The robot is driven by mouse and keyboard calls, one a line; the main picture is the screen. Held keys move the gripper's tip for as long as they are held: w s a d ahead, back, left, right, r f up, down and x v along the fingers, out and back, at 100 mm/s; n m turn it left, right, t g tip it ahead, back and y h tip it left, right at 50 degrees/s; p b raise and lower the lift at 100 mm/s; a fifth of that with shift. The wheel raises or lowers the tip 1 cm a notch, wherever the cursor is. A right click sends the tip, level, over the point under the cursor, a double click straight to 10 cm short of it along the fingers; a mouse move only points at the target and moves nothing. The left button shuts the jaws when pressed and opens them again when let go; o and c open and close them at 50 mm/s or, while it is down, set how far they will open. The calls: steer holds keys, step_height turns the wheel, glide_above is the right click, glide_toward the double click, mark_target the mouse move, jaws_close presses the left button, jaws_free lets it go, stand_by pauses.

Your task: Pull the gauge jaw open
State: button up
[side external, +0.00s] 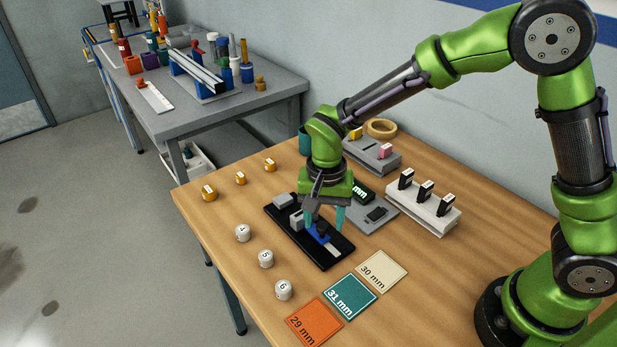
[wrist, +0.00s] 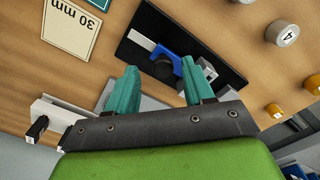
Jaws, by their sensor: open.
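The gauge is a black base plate (side external: 337,263) with grey blocks, a pale rail and a blue sliding jaw (side external: 312,233) carrying a black knob. In the wrist view the blue jaw (wrist: 176,62) and its knob (wrist: 157,69) lie just beyond and between my fingertips. A grey block (wrist: 208,72) stands beside the jaw, partly behind one finger. My gripper (side external: 326,218) points down over the gauge with its two teal fingers apart. It also shows in the wrist view (wrist: 160,78), open and empty. I cannot tell whether a finger touches the knob.
A grey display unit (side external: 372,213) is close behind the gauge. A white rack with black pieces (side external: 422,206) stands to the right. Cards (side external: 350,296) lie in front; white numbered cylinders (side external: 266,259) and yellow ones (side external: 240,178) are left. Bare wood lies between them.

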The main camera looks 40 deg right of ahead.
mark_target(323, 226)
step_height(323, 226, up, 16)
steer(key=shift+f, duration=0.25)
steer(key=s+d+r+n+t+y, duration=0.2)
steer(key=s+d+n+t, duration=0.3)
steer(key=s+d, duration=0.6)
steer(key=s+r+t, duration=0.1)
steer(key=s+t, duration=0.1)
steer(key=s, duration=0.1)
steer(key=shift+d, duration=0.4)
steer(key=shift+r, duration=0.1)
